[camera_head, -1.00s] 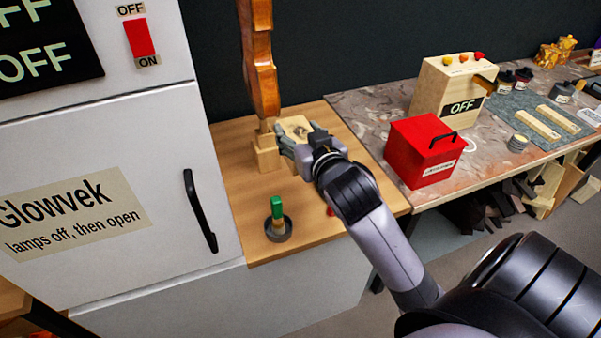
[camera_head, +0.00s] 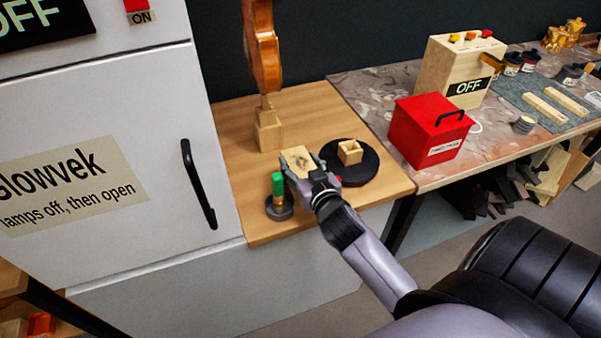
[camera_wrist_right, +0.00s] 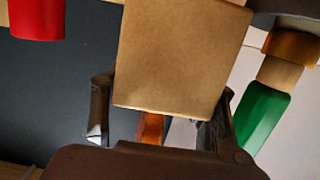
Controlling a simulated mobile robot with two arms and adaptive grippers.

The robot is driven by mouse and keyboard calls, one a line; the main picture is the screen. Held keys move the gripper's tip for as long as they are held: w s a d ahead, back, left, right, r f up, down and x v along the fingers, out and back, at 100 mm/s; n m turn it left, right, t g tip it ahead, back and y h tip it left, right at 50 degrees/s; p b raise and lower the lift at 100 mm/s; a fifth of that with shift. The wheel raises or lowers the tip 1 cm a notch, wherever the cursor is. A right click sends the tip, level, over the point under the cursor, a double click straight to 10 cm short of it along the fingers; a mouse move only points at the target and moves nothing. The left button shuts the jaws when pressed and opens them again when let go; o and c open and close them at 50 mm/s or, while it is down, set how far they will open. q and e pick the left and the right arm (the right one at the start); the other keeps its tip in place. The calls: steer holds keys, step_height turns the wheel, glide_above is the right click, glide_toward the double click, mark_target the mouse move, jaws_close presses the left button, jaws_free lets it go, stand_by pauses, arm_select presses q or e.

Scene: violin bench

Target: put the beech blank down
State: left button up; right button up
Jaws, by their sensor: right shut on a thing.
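The blank fills the upper middle of the right wrist view (camera_wrist_right: 180,55), between the fingers (camera_wrist_right: 160,120). I cannot tell how far it is above the bench. My left gripper is not in view.
A green-handled tool (camera_head: 278,184) stands in a dark round dish (camera_head: 280,210), close left of the gripper. A black turntable (camera_head: 365,170) bearing a small wooden box (camera_head: 350,152) is close right. A violin (camera_head: 262,50) stands on a wooden block (camera_head: 269,135) behind.

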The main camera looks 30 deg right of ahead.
steer(key=shift+f, duration=1.3)
steer(key=o, duration=1)
steer(key=shift+f, duration=0.2)
steer(key=shift+c, duration=0.2)
steer(key=shift+o, duration=0.9)
steer(key=shift+r, duration=0.1)
